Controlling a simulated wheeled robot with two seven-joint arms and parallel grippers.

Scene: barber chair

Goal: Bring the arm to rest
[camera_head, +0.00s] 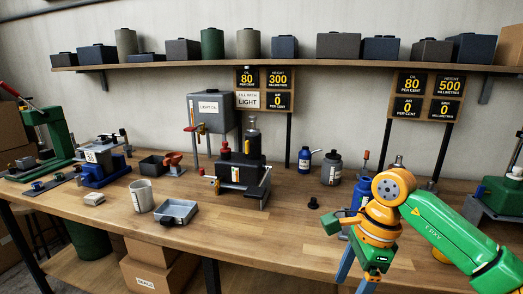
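One arm, green with an orange wrist (390,190), comes in from the right; it is my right arm. Its gripper (354,275) hangs low over the front right of the bench. Two blue fingers point down with a gap between them, and I see nothing held there; the far finger's tip is cut off by the frame's lower edge. My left arm and gripper are not in view. The wooden bench (290,235) runs across the view. A black pump unit (240,170) stands upright at its middle, apart from my gripper.
A beige cup (142,196), a grey tray (176,211) and a blue vise-like device (104,165) are on the left. A blue oil can (304,160) and a dark bottle (332,170) stand behind my gripper. A green machine (500,196) is at the right. The front middle is clear.

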